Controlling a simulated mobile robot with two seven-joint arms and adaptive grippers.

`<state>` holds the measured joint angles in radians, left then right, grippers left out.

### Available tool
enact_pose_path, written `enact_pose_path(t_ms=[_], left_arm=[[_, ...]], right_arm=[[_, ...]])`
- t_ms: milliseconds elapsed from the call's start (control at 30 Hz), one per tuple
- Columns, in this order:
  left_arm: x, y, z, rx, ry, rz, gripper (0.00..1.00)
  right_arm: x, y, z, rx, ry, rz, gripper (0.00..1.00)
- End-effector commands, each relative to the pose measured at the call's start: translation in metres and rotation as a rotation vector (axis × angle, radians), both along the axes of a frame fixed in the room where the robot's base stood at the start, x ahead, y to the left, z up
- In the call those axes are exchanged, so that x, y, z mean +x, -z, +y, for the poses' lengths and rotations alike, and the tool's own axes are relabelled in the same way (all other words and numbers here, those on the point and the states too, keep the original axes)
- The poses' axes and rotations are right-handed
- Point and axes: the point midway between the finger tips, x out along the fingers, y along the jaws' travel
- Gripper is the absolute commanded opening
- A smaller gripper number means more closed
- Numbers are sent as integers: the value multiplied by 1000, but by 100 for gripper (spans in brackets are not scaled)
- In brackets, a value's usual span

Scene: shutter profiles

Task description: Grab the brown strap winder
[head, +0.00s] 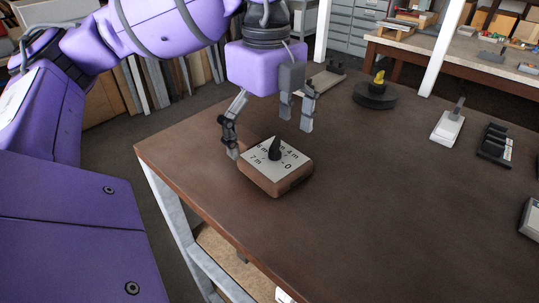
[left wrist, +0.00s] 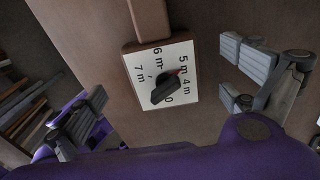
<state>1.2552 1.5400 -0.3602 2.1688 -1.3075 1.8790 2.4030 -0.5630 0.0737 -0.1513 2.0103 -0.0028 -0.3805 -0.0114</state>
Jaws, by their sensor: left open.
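The brown strap winder (head: 272,181) is a squat brown box near the table's left edge. Its white top face carries metre marks and a black pointed knob. In the left wrist view the winder (left wrist: 136,96) lies between my fingers, with a brown strip running up from it to the top of the picture. My left gripper (head: 270,137) is open above and around the winder, with one finger on its left side and the others at its far right. The left wrist view shows gaps between the fingers and the box. My right gripper is not in view.
The brown table (head: 400,210) is clear in front and to the right of the winder. Farther back are a black round base with a yellow top (head: 375,92), a white lever device (head: 447,127) and a black rack (head: 497,143). The table's left edge is close.

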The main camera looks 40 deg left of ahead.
Motion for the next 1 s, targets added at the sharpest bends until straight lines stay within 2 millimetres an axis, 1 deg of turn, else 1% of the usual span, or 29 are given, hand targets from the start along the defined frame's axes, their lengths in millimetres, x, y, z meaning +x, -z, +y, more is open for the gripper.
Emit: enact_pose_path(t_ms=[33, 100, 200, 467, 900, 1000], left_arm=[[0, 9, 2, 3, -2, 5, 100], [0, 19, 1, 1, -1, 4, 100], [0, 27, 1, 1, 0, 2, 100], [1, 28, 1, 0, 1, 0, 100], [1, 28, 1, 0, 0, 0, 43], [1, 28, 1, 0, 0, -1, 43]], right_arm=[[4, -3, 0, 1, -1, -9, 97], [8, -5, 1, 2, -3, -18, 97], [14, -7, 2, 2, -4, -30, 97], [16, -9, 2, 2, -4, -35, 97], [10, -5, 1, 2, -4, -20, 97], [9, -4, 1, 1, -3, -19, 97]])
